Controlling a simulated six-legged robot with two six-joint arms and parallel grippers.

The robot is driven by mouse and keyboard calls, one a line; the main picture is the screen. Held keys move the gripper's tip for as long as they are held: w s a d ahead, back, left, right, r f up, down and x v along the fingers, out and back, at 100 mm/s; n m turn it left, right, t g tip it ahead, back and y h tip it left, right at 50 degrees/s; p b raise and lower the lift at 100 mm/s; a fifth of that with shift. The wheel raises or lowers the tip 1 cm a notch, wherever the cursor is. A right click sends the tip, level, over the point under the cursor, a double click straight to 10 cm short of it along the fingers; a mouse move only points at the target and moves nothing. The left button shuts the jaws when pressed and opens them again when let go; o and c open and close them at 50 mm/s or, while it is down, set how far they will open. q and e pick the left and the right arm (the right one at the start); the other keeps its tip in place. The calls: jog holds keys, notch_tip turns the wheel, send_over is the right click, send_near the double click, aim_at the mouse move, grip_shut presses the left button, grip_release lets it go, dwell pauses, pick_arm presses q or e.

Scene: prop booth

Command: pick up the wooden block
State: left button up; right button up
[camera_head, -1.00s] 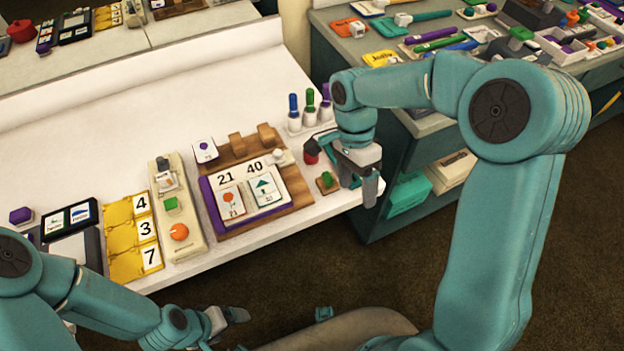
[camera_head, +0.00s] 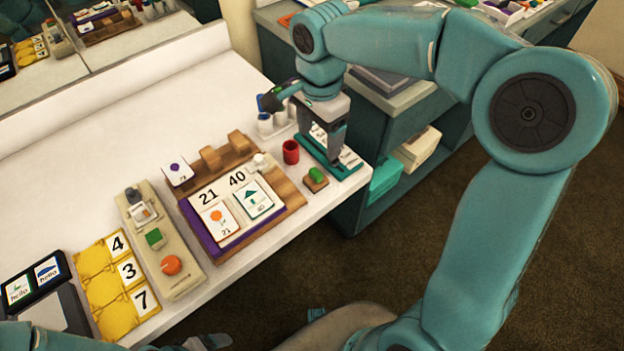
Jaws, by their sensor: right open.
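A small wooden block with a green top (camera_head: 316,180) sits near the front edge of the white table. Two brown wooden pieces (camera_head: 238,142) stand at the back of the wooden board (camera_head: 284,192), so I cannot tell for sure which is the task's block. My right gripper (camera_head: 335,160) is open and points down over a teal tray with white cards (camera_head: 348,168), right of and behind the green-topped block. It holds nothing that I can see. My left gripper (camera_head: 208,342) shows only partly at the bottom edge; its jaws are unclear.
A red cup (camera_head: 291,152) stands close left of my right gripper. White holders (camera_head: 265,124) stand behind it, partly hidden. A beige panel with buttons (camera_head: 160,240) and yellow number cards (camera_head: 115,280) lie to the left. The table's back left is clear.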

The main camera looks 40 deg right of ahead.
send_over(316, 172)
jog(key=f, duration=0.3)
jog(key=d+f, duration=0.1)
jog(key=f, duration=0.1)
jog(key=shift+s+f+b, duration=0.1)
jog(key=shift+f+b, duration=0.2)
jog(key=shift+a+f, duration=0.1)
jog(key=shift+f, duration=0.5)
jog(key=f, duration=0.5)
jog(key=shift+w+a+b, duration=0.2)
jog(key=shift+a+b, duration=0.15)
jog(key=shift+s, duration=0.1)
jog(key=c, duration=1.2)
